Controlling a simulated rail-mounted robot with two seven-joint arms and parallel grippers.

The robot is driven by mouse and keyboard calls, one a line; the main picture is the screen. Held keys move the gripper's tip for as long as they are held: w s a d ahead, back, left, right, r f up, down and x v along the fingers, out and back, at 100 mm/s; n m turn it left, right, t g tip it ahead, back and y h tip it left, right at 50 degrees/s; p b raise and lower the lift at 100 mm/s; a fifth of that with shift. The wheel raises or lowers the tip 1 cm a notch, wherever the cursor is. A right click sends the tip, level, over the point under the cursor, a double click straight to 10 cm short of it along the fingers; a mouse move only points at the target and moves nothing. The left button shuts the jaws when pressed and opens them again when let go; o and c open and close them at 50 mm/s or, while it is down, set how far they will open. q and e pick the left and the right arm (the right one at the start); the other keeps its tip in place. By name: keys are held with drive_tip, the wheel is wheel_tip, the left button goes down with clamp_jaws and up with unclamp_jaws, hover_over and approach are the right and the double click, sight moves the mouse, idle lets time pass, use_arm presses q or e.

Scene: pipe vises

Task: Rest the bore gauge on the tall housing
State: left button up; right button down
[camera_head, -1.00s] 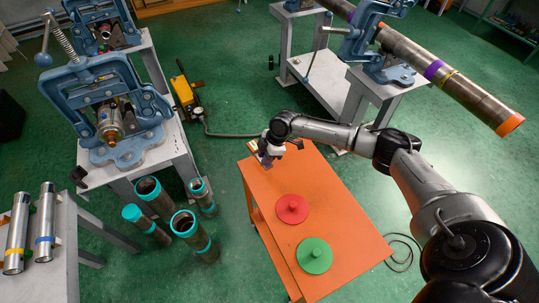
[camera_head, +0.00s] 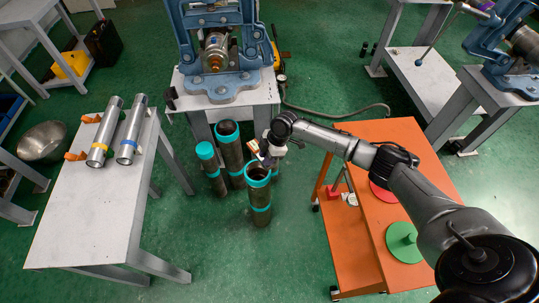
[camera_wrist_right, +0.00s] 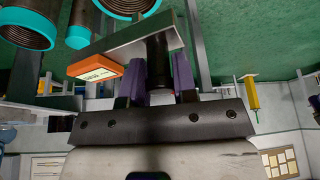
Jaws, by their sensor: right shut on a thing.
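The bore gauge (camera_wrist_right: 125,46) is a grey bar with an orange labelled box and a dark round grip, held between the purple fingers of my right gripper (camera_wrist_right: 158,85). In the head view this gripper (camera_head: 266,150) is small, shut on the gauge, just above or beside the teal-rimmed upright pipes in that picture. An open pipe (camera_head: 229,150) stands behind, another (camera_head: 260,195) in front, and a closed-topped one (camera_head: 211,170) at left. Two pipe mouths show at the top left of the wrist view. I cannot tell which thing is the tall housing. My left gripper is out of view.
A blue vise (camera_head: 217,55) clamps a metal part on a grey stand. Two silver cylinders (camera_head: 130,130) with coloured bands lie on a grey table (camera_head: 90,230) at left. An orange cart (camera_head: 350,245) with red and green discs stands right.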

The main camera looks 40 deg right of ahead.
drive_tip(key=shift+w+a+f+b, duration=0.3)
drive_tip(key=shift+w+a+f, duration=0.2)
drive_tip(key=shift+a, duration=0.2)
drive_tip(key=shift+f+b, duration=0.45)
drive_tip(key=shift+b, duration=0.05)
wheel_tip(320, 180, down, 7)
drive_tip(key=b, duration=0.5)
drive_tip(key=shift+b, duration=0.35)
idle(0.4)
drive_tip(key=shift+p, duration=0.5)
